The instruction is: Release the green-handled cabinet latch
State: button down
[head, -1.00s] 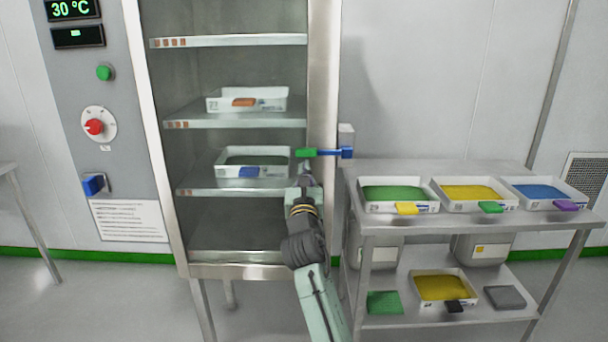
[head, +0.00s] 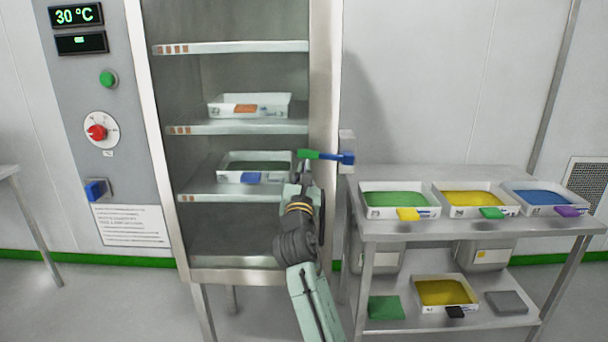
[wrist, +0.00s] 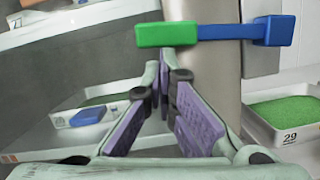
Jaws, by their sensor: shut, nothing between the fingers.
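The cabinet latch has a green handle (head: 308,154) and a blue arm (head: 335,157) running right to a grey mount beside the cabinet's right post. In the head view the latch lies across that post, its green end slightly higher than its blue end. The wrist view also shows the green handle (wrist: 166,34) and the blue arm (wrist: 235,30). My gripper (wrist: 165,60) is shut and empty, with its purple-padded fingers directly below the green handle. The fingertips seem to reach its lower edge; exact contact is hard to tell. The gripper (head: 304,168) is small in the head view.
The cabinet (head: 325,90) holds shelves with a tray bearing an orange tag (head: 249,108) and a tray bearing a blue tag (head: 252,178). A steel table (head: 470,228) with several powder trays stands close on the right. A control panel (head: 88,130) is left.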

aim_at(338, 115)
notch_tip(338, 115, up, 7)
jog(key=m+h+p, duration=0.1)
jog(key=m, duration=0.2)
jog(key=m+h+p, duration=0.1)
jog(key=m+p, duration=0.1)
jog(key=m, duration=0.2)
jog(key=shift+d+f+m+g+p, duration=0.1)
jog(key=shift+d+m+g+p, duration=0.05)
jog(key=shift+m+g+p, duration=0.2)
jog(key=r+m, duration=0.1)
jog(key=d+r+m+g+h, duration=0.1)
jog(key=m, duration=0.1)
jog(key=d+r+m+p, duration=0.1)
jog(key=m, duration=0.1)
jog(key=shift+d+r, duration=0.25)
jog(key=shift+r, duration=0.15)
jog(key=d+r+m, duration=0.1)
jog(key=d+r+m+g, duration=0.1)
jog(key=m, duration=0.1)
jog(key=shift+d+m, duration=0.25)
jog(key=shift+d, duration=0.05)
jog(key=shift+d+r+m+g, duration=0.2)
jog(key=shift+d+m+g, duration=0.05)
jog(key=shift+d+m, duration=0.35)
jog(key=shift+d+r+m+g, duration=0.2)
jog(key=shift+d+m, duration=0.25)
jog(key=shift+m, duration=0.15)
